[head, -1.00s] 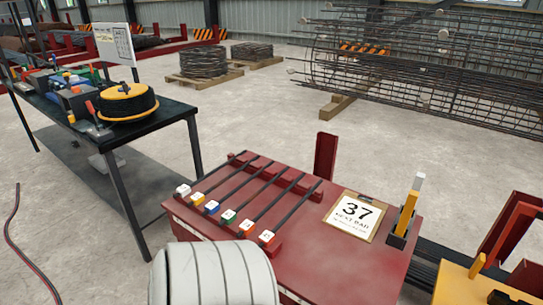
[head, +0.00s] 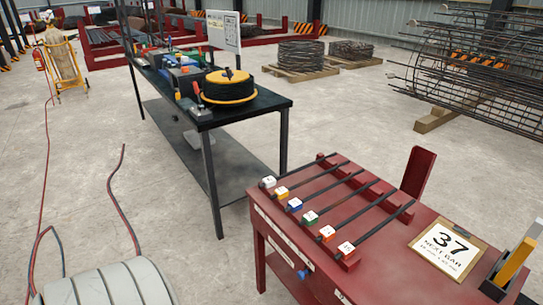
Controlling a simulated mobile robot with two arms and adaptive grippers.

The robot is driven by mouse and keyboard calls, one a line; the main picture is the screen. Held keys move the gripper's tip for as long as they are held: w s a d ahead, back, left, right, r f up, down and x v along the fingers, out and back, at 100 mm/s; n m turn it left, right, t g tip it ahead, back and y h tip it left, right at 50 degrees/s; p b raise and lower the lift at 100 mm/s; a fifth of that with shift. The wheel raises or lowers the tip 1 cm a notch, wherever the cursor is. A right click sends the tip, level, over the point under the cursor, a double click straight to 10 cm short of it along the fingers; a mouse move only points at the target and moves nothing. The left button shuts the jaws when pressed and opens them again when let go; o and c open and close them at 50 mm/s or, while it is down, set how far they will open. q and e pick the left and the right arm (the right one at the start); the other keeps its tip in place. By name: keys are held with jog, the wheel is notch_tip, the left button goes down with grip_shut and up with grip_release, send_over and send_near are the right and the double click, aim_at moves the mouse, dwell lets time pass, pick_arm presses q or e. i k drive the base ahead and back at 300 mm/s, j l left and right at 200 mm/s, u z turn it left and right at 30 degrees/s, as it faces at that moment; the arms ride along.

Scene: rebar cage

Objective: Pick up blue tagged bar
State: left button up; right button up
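The bar with the blue tag (head: 294,204) lies on the red table (head: 390,270), third from the left in a row of several dark bars. The bars lie slantwise across two raised red rests, with their tags at the near left ends. A yellow tag (head: 282,193) is on the bar to its left and a green tag (head: 310,217) on the bar to its right, with gaps between the bars. Neither of my grippers shows in the head view.
A sign reading 37 NEXT BAR (head: 447,248) lies right of the bars. A yellow upright piece (head: 515,262) stands at the right edge. A dark bench (head: 255,108) with a cable reel (head: 229,86) stands behind left. Hoses (head: 125,200) lie on the floor at left.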

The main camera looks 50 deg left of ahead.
aim_at(293, 206)
jog(key=u, duration=1.2)
